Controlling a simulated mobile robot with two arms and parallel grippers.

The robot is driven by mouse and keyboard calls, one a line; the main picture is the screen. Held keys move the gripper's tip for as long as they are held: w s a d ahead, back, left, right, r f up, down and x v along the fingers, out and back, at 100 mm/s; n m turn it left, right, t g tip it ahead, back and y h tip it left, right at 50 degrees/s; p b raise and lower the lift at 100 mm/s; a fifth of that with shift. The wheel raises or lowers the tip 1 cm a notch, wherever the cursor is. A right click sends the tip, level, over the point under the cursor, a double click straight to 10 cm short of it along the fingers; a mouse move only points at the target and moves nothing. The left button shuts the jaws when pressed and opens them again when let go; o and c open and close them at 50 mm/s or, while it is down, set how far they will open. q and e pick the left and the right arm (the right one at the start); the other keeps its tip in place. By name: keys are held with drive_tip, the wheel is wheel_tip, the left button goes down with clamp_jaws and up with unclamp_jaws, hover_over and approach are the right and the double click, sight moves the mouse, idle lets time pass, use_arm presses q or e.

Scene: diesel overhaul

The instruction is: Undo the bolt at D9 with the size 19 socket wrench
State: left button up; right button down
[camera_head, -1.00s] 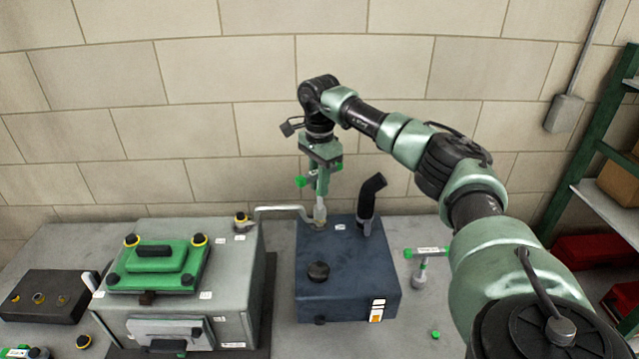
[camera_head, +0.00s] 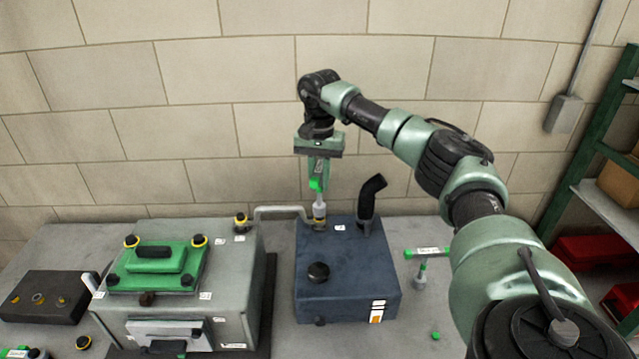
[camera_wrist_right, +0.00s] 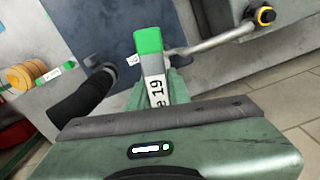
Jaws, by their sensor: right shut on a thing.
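My right gripper (camera_head: 318,165) points down over the back of the dark blue tank and is shut on the socket wrench (camera_head: 319,208). The wrench's green-ended handle (camera_wrist_right: 148,42) carries a label with "19" in the right wrist view. Its shaft hangs upright, with the socket down on the fitting (camera_head: 318,226) at the tank end of a grey pipe. The bolt head there is covered by the socket. A small white label (camera_head: 340,228) lies beside it, its text too small to read. My left gripper is out of view.
The pipe (camera_head: 280,210) runs left to a yellow-ringed bolt (camera_head: 241,221) on the grey housing (camera_head: 235,275). A black bent hose (camera_head: 370,200) rises just right of the wrench. Another green-handled wrench (camera_head: 428,253) stands on the bench to the right. The wall is close behind.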

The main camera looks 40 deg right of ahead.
drive_tip(key=m, duration=0.4)
drive_tip(key=shift+r, duration=0.2)
drive_tip(key=m, duration=0.3)
drive_tip(key=shift+m, duration=0.4)
drive_tip(key=m, duration=0.3)
drive_tip(key=shift+m, duration=0.4)
drive_tip(key=m, duration=0.4)
drive_tip(key=shift+m, duration=0.4)
drive_tip(key=m, duration=0.3)
drive_tip(key=shift+m, duration=0.4)
drive_tip(key=m, duration=0.8)
drive_tip(key=shift+m, duration=0.3)
drive_tip(key=m, duration=0.4)
drive_tip(key=shift+f, duration=0.1)
